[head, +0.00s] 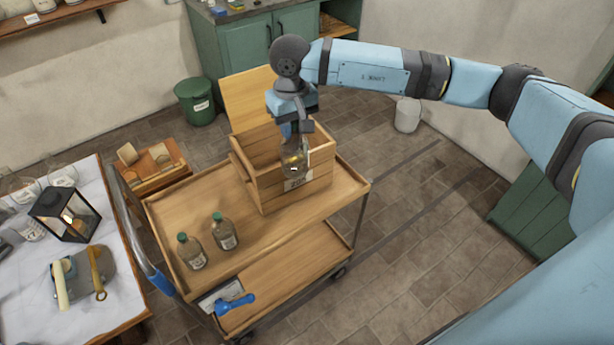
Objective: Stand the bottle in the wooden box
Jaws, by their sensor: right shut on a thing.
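The wooden box (266,187) stands open on the top of a wooden cart, with a paper label on its front. My right gripper (296,142) is over the box, pointing down, and is shut on a clear glass bottle (294,163). The bottle is close to upright and overlaps the box's opening and front wall in the picture. I cannot tell whether its base is inside the box or in front of it. The bottle's top is hidden by the gripper. My left gripper is not in view.
Two bottles with green caps, a left one (191,252) and a right one (224,232), stand on the cart top (170,213). A white table (100,310) with a lantern (66,215) is at left. A green bin (195,103) stands behind.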

